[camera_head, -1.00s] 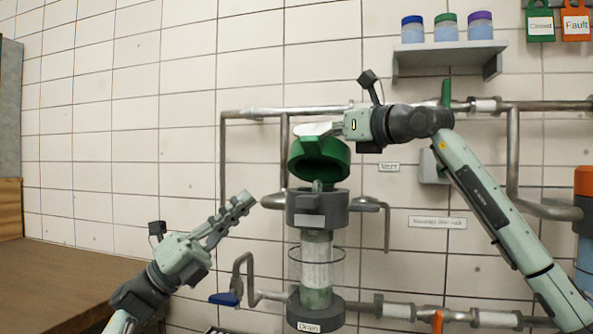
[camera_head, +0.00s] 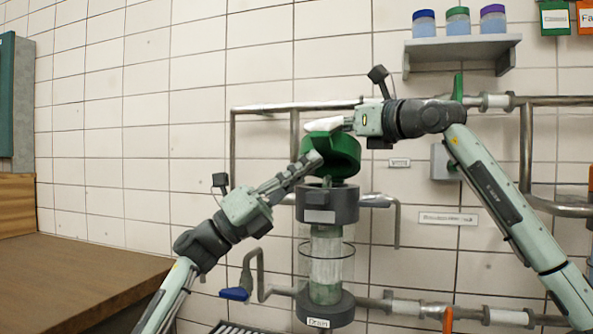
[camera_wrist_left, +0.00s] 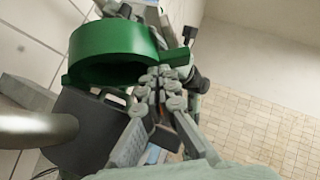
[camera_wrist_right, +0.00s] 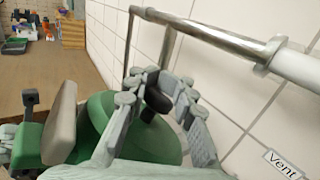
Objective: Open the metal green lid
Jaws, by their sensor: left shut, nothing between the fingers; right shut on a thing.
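The green lid (camera_head: 339,151) stands tilted open above the dark grey collar (camera_head: 328,206) of the clear filter housing. It also shows in the left wrist view (camera_wrist_left: 108,42) and in the right wrist view (camera_wrist_right: 158,139). My left gripper (camera_head: 314,158) is shut and empty, its tips at the lid's lower left edge; I cannot tell whether they touch. My right gripper (camera_head: 322,126) is at the lid's top; its fingertips (camera_wrist_right: 153,95) close around a dark knob-like part of the lid.
A shelf (camera_head: 463,47) with three capped jars is at the upper right. Grey pipes (camera_head: 262,108) run along the tiled wall beside the housing. A blue-handled valve (camera_head: 236,293) is at the lower left. A brown table (camera_head: 70,270) fills the left.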

